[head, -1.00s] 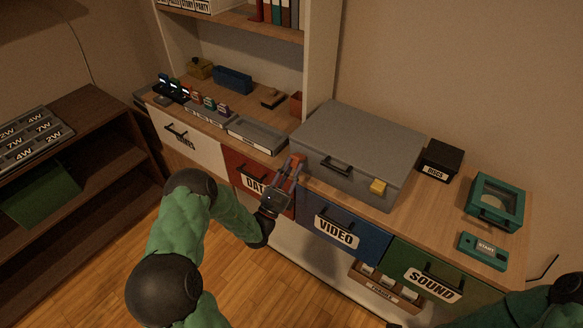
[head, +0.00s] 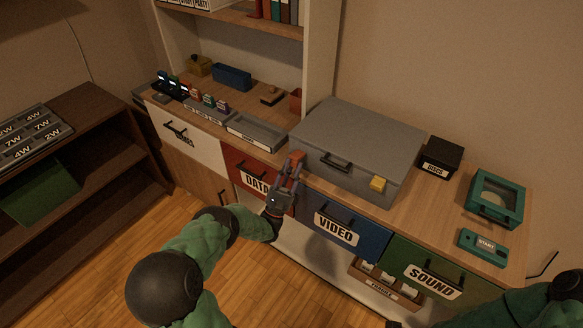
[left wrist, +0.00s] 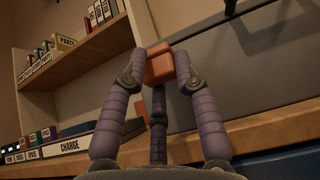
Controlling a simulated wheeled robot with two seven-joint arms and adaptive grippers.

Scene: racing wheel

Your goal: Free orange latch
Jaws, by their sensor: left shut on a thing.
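The orange latch (head: 297,158) is at the left front corner of the large grey case (head: 355,140), and it shows as an orange block in the left wrist view (left wrist: 159,66). My left gripper (head: 292,170) is shut on the orange latch, with a fingertip on each side of it in the left wrist view (left wrist: 160,75). The latch touches or sits very close to the case's front face; I cannot tell whether it is still attached. A yellow latch (head: 378,185) is on the right of the case front. My right gripper is out of view; only part of that arm shows at bottom right.
The case stands on a wooden counter (head: 430,215) above the DATA (head: 257,182), VIDEO (head: 337,228) and SOUND (head: 432,283) drawers, which have protruding handles. A grey tray (head: 255,132) lies left of the case. A black box (head: 441,155) and teal devices (head: 495,198) stand to its right.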

